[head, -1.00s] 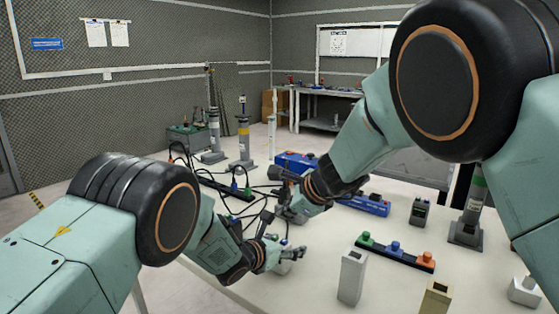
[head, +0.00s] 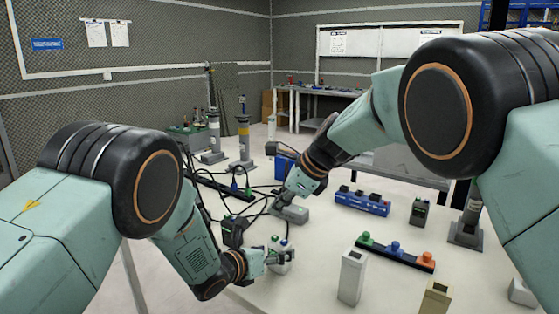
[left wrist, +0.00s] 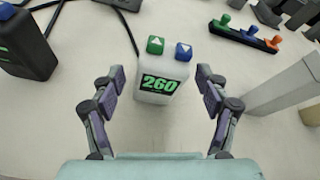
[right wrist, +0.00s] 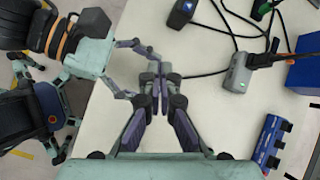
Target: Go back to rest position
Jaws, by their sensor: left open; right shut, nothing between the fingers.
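My left gripper (head: 280,257) is open at the near left part of the table. In the left wrist view its fingers (left wrist: 160,82) stand apart on either side of a white device (left wrist: 158,92) with a green "260" display and green and blue buttons. No grip on the device shows. The device also shows in the head view (head: 283,243), partly behind the gripper. My right gripper (right wrist: 160,75) is shut and empty in the right wrist view, over the pale table. The left gripper's fingers are close beside it in that view. In the head view the right fingertips are hard to make out.
A grey box with cables (right wrist: 239,75) lies near the right gripper. A black device (head: 233,231) stands beside the left arm. A button strip (head: 395,252), a blue block (head: 362,202) and a white upright holder (head: 352,276) occupy the table's right side. Loose cables cross the left.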

